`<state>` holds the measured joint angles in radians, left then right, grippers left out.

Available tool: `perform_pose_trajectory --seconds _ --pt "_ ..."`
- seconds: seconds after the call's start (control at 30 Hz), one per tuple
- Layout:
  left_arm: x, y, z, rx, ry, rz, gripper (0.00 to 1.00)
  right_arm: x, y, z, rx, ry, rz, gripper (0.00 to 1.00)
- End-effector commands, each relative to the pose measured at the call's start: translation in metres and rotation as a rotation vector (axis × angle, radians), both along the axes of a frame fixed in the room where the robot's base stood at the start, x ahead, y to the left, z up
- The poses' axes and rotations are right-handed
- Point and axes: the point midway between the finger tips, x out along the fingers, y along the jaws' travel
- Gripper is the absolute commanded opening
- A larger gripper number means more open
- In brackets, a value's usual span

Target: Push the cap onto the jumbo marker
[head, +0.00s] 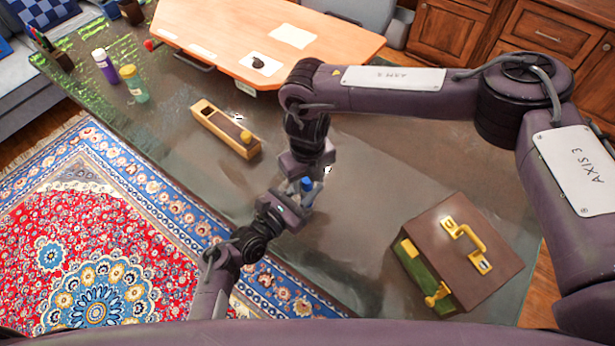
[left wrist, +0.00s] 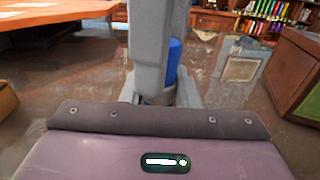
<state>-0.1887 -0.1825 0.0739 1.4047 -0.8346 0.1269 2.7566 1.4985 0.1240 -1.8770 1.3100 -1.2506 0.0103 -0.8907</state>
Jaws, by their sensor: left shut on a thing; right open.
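The jumbo marker shows as a small blue upright piece (head: 307,184) between my two grippers in the head view. In the left wrist view its blue part (left wrist: 174,60) stands upright, partly hidden behind a grey finger. I cannot tell cap from barrel here, or whether a gap lies between them. My left gripper (head: 299,199) is shut on the marker and holds it over the dark table. My right gripper (head: 313,178) is open, close beside the blue part on its far side; whether it touches is hidden.
A brown toolbox (head: 459,250) with a yellow handle stands right on the dark table (head: 350,225). A wooden block plane (head: 225,128) lies left of the grippers. A purple bottle (head: 105,66) and a green bottle (head: 134,84) stand far left. An orange-topped desk (head: 235,30) is behind.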

Motion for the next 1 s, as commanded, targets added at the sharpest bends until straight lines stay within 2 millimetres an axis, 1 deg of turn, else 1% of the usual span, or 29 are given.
perform_pose_trajectory --seconds 0.07,0.17,0.27,0.5,0.63,0.7,0.8,1.0 --pt "0.000 -0.001 0.000 -0.001 0.000 -0.003 0.00 0.000 0.001 0.003 0.004 0.000 0.001 0.49" --pt "0.000 -0.001 0.000 -0.001 0.000 -0.003 0.00 0.001 0.002 0.013 0.005 -0.003 0.000 0.49" --pt "0.000 -0.001 0.000 -0.001 0.000 -0.002 0.00 0.001 0.001 0.030 0.004 -0.005 0.001 0.49" --pt "0.000 -0.001 0.000 -0.001 0.000 -0.002 0.00 0.001 0.001 0.082 0.003 -0.004 0.001 0.49" --pt "0.000 -0.001 0.000 -0.001 -0.001 -0.001 0.00 0.001 0.001 0.103 0.002 -0.003 0.000 0.49" --pt "0.000 -0.001 0.000 -0.001 -0.001 -0.001 0.00 0.001 0.000 0.111 0.000 -0.002 0.000 0.49" --pt "0.000 -0.001 0.000 -0.001 -0.001 -0.001 0.00 0.000 0.000 0.118 0.000 -0.001 0.000 0.49" --pt "0.000 -0.001 0.000 -0.001 -0.001 -0.001 0.00 0.000 0.000 0.120 0.000 0.001 0.000 0.49"
